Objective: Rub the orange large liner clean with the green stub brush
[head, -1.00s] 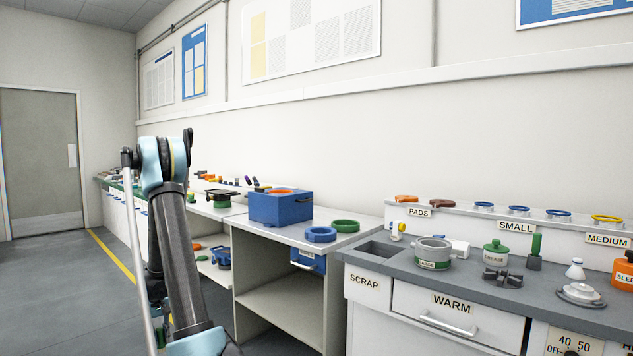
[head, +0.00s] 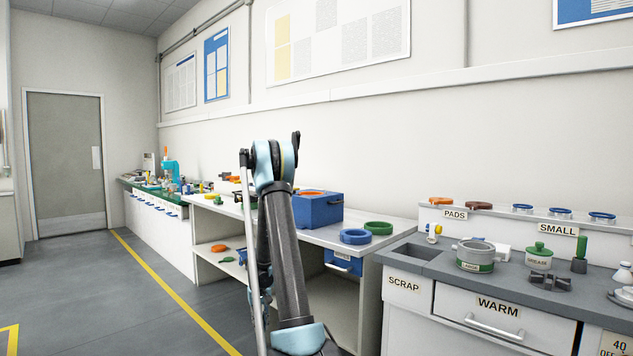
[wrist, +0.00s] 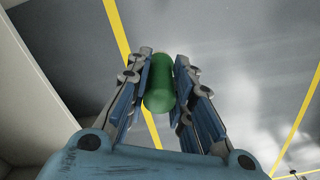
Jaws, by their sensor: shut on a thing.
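In the wrist view my gripper (wrist: 163,62) is shut on a green cylindrical piece (wrist: 160,92), which looks like the green stub brush's handle. Its working end is hidden. It is held over open grey floor. In the head view my arm shows at the centre, but the gripper itself cannot be made out. An orange ring (head: 314,193) shows in the top of the blue box (head: 322,212) on the white bench. I cannot tell whether it is the orange large liner. Other small orange pieces, one on the lower shelf (head: 218,248), are also too small to identify.
A blue ring (head: 355,237) and a green ring (head: 379,228) lie on the white bench (head: 330,236). The grey counter at right carries a LARGE pot (head: 476,256), a GREASE pot (head: 539,256) and another green-handled tool (head: 580,251). A green-topped bench stands farther back. The floor at left is clear.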

